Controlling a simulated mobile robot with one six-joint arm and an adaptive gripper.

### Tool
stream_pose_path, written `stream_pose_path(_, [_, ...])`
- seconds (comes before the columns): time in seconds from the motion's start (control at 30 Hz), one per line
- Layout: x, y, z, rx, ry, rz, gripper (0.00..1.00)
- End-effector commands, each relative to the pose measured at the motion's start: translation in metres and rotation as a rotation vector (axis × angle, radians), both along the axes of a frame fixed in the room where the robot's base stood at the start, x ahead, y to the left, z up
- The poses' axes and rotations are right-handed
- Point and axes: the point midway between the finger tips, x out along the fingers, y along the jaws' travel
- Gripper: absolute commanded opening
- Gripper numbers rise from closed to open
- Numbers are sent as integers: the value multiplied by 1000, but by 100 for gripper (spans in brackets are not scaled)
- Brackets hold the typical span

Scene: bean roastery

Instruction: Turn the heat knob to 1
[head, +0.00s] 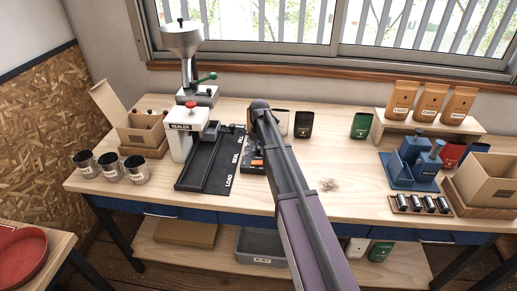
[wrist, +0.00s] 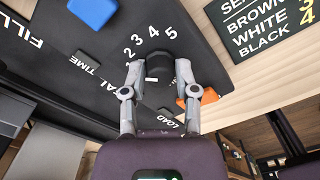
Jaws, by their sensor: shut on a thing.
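The heat knob (wrist: 159,65) is a dark round knob on a black panel (wrist: 100,52) in the wrist view. My gripper (wrist: 160,73) is shut on the knob, one finger on each side.
An orange switch (wrist: 207,96) sits close to my right finger, and a blue block (wrist: 93,11) is on the panel at upper left. A dark chart (wrist: 265,25) lists seal colours. Metal cups (head: 109,167) stand left; a blue press (head: 412,163) stands right.

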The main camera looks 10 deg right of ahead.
Motion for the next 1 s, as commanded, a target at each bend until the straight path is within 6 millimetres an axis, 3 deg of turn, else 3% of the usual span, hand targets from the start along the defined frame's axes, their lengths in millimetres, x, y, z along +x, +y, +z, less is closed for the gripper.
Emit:
stream_pose_path(0.4, [0, -1, 0, -3, 1, 246, 0])
stream_pose_path(0.97, [0, -1, 0, -2, 0, 284, 0])
stream_pose_path(1.0, [0, -1, 0, -2, 0, 284, 51])
